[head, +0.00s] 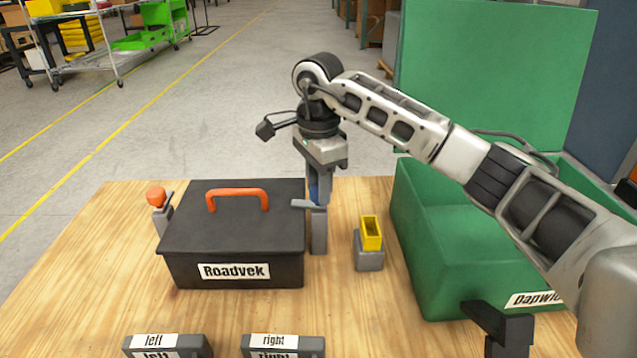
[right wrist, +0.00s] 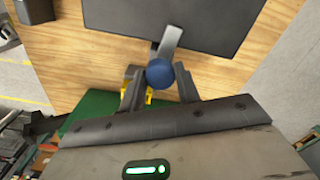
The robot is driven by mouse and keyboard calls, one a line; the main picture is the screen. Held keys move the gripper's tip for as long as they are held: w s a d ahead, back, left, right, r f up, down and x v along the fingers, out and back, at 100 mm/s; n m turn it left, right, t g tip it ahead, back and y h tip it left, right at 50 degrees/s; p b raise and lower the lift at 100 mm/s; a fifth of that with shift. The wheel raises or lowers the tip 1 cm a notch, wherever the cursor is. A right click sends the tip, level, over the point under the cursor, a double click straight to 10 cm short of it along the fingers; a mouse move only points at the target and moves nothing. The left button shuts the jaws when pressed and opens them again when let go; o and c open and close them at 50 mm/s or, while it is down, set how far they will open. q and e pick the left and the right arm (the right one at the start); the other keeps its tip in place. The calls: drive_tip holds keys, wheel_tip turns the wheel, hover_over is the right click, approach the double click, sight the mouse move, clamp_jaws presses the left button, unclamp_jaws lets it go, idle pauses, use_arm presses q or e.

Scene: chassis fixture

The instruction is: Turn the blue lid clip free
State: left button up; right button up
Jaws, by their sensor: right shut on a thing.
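The black box (head: 235,235) labelled Roadvek stands on the table with its lid on and an orange handle (head: 238,193) on top. The blue lid clip (head: 314,188) is at the box's right side, mostly hidden by my right gripper (head: 317,203). In the right wrist view its round blue knob (right wrist: 160,73) sits between the two fingers of my right gripper (right wrist: 160,88). A grey bar (right wrist: 170,38) runs from the knob onto the lid's edge. My right gripper points down and is shut on the knob.
An orange-topped clip (head: 156,197) stands at the box's left. A yellow piece (head: 371,233) sits in a grey block (head: 369,258) right of the box. A green bin (head: 430,270) stands further right. Blocks marked left (head: 165,345) and right (head: 283,345) are at the front.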

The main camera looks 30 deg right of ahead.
drive_tip(key=m, duration=0.4)
drive_tip(key=shift+m, duration=0.3)
drive_tip(key=m, duration=0.3)
drive_tip(key=shift+m, duration=0.3)
drive_tip(key=m, duration=0.4)
drive_tip(key=shift+w+d, duration=0.1)
drive_tip(key=shift+m, duration=2.1)
drive_tip(key=o, duration=1)
wheel_tip(320, 180, up, 16)
drive_tip(key=shift+r, duration=0.1)
